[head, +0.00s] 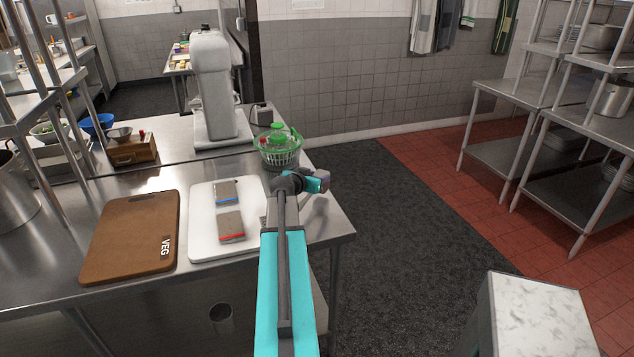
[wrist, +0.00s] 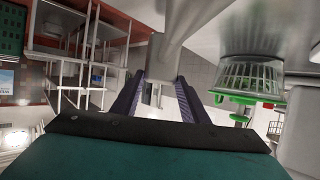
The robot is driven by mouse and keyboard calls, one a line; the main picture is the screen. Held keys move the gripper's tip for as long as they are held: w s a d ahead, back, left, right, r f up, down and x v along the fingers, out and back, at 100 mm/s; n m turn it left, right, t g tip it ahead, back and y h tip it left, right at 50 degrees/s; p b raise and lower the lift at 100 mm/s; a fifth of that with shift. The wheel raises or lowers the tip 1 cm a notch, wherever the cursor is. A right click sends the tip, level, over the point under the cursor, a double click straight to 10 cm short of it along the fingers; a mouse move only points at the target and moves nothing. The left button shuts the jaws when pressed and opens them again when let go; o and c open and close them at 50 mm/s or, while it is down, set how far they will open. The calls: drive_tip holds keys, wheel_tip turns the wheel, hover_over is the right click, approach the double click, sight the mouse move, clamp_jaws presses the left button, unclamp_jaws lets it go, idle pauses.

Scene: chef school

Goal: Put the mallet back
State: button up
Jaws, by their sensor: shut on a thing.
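The steel table (head: 55,318) holds a brown board (head: 130,235), a white board (head: 205,240) with two grey blocks, a wooden box (head: 132,152), a stand mixer (head: 212,85) and a green salad spinner (head: 278,150). Open floor (head: 400,220) lies right; shelving (head: 515,100) stands beyond.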

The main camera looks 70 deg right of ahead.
drive_tip(key=shift+f+p, duration=0.4)
drive_tip(key=shift+f, duration=0.65)
drive_tip(key=shift+f, duration=0.15)
drive_tip(key=o, duration=1.5)
drive_tip(key=shift+c, duration=0.2)
drive_tip(key=shift+r, duration=0.2)
drive_tip(key=shift+a+r+b, duration=0.1)
drive_tip(key=shift+a+b, duration=0.2)
drive_tip(key=shift+a, duration=0.3)
wheel_tip(320, 180, up, 4)
drive_tip(key=b, duration=0.3)
hover_over(303, 200)
drive_tip(key=shift+a+r, duration=0.15)
